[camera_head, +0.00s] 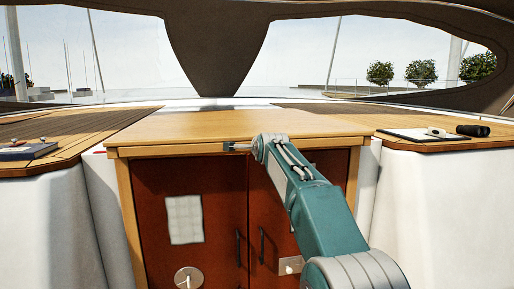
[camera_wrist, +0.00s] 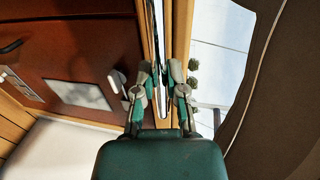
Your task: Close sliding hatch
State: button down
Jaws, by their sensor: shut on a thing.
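The sliding hatch (camera_head: 230,128) is a light wooden panel on top of the companionway, with its front edge above two red-brown doors (camera_head: 190,190). The wrist view is turned sideways, so the edge runs up and down. My forearm hides part of the right door, and the exact finger contact is hard to see.
A dark case (camera_head: 28,150) lies on the left side deck. A clipboard (camera_head: 410,134) and black binoculars (camera_head: 473,130) lie on the right. White cockpit walls flank the doors. A dark canopy with windows rises beyond the hatch.

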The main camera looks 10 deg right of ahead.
jog(key=shift+a+f, duration=0.1)
jog(key=shift+f, duration=0.25)
jog(key=c, duration=1)
grip_release()
jog(key=shift+c, duration=0.2)
jog(key=shift+o, duration=0.4)
jog(key=shift+r, duration=0.1)
jog(key=shift+a+r, duration=0.1)
jog(key=shift+s, duration=0.1)
jog(key=v, duration=1.1)
jog(key=shift+s, duration=0.35)
